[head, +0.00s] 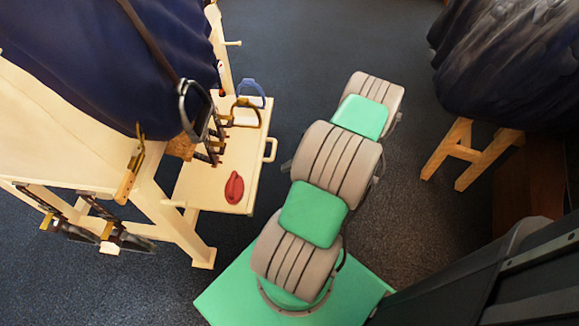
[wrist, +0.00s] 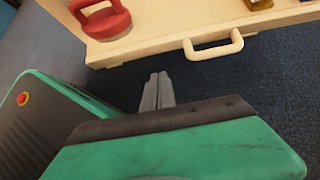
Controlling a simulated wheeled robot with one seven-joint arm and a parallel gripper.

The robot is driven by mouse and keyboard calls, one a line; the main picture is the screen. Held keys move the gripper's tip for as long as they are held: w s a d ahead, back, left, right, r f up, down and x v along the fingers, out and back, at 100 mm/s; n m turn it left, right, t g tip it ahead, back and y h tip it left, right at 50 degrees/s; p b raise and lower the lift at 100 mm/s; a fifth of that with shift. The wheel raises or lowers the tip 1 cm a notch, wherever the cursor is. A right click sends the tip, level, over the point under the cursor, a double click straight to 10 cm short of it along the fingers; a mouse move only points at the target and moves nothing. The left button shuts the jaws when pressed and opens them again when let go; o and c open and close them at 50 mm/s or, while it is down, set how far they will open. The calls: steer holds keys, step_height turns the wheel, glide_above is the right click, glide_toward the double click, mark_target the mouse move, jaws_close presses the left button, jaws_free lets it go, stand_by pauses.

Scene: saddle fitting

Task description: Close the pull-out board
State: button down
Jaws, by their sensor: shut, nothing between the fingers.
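The cream pull-out board (head: 208,191) sticks out to the right from the wooden stand in the head view. Its front edge with a cream handle (head: 270,149) faces my arm. In the wrist view the board's front edge (wrist: 130,46) crosses the top, with the handle (wrist: 214,46) right of centre. My gripper (wrist: 157,92) is shut and empty. Its fingertips appear below the board edge and left of the handle, apart from both. In the head view the gripper is hidden behind my arm.
A red object with a grip (head: 234,187) lies on the board, and also shows in the wrist view (wrist: 103,22). Stirrups (head: 247,104) stand on or hang over its far part. A dark-draped trestle (head: 472,150) stands at right. Dark floor (head: 310,45) is clear beyond my arm.

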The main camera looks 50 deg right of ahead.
steer(key=w+a+f+b, duration=0.1)
steer(key=w+a+f, duration=0.2)
steer(key=w, duration=0.3)
steer(key=shift+w+a+f+b, duration=0.15)
steer(key=shift+a+f+b, duration=0.25)
steer(key=shift+a, duration=0.4)
steer(key=shift+w, duration=0.1)
